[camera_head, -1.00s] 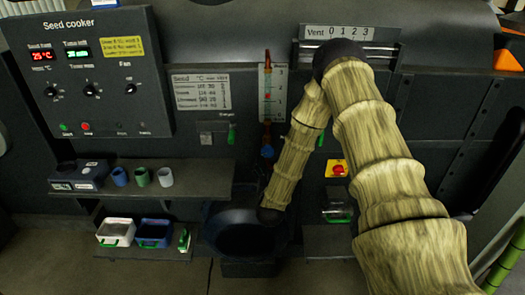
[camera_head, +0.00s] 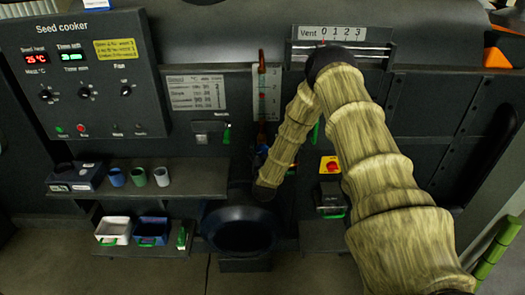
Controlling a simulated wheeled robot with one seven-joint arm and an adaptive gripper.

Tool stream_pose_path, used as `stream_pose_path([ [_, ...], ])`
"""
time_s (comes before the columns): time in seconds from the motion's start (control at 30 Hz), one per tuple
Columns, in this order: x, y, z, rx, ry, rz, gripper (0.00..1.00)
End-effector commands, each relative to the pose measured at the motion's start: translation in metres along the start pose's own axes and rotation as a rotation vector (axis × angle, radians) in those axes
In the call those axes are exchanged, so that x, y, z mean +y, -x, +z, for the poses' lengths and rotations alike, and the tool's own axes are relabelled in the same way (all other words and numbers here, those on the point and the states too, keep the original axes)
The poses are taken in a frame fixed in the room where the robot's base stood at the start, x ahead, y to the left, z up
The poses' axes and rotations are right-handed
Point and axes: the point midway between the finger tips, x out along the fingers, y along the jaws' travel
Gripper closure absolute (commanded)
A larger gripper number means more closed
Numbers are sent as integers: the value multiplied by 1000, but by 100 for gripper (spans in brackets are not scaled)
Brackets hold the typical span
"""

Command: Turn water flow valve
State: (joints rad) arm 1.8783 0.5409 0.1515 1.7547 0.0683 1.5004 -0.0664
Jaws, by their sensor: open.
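A small blue fitting (camera_head: 262,151), which may be the water flow valve, sits low on the dark machine front, below a pale upright scale plate (camera_head: 266,92) with red marks. No label names it as the valve. My sleeved arm comes from the lower right, bends at the top and hangs down. Its dark wrist end is just below the blue fitting, in front of the panel. My gripper's fingers are hidden behind the wrist and forearm, so I cannot see whether they touch the fitting. The forearm covers the area right of the fitting.
The seed cooker panel (camera_head: 75,75) is at the upper left. Shelves on the left hold small cups (camera_head: 139,177) and trays (camera_head: 151,231). A round dark opening (camera_head: 243,233) lies below the wrist. A red button on yellow (camera_head: 331,165) and a vent slider plate (camera_head: 336,33) are close to the arm.

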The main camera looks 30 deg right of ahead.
Motion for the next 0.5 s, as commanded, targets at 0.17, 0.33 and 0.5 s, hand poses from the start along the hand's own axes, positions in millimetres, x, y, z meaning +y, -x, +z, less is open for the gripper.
stream_pose_path([
  [0.17, 0, 0, 0, 0, 0, 0, 43],
  [0.33, 0, 0, 0, 1, 0, 0, 74],
  [0.5, 0, 0, 0, 1, 8, 0, 75],
])
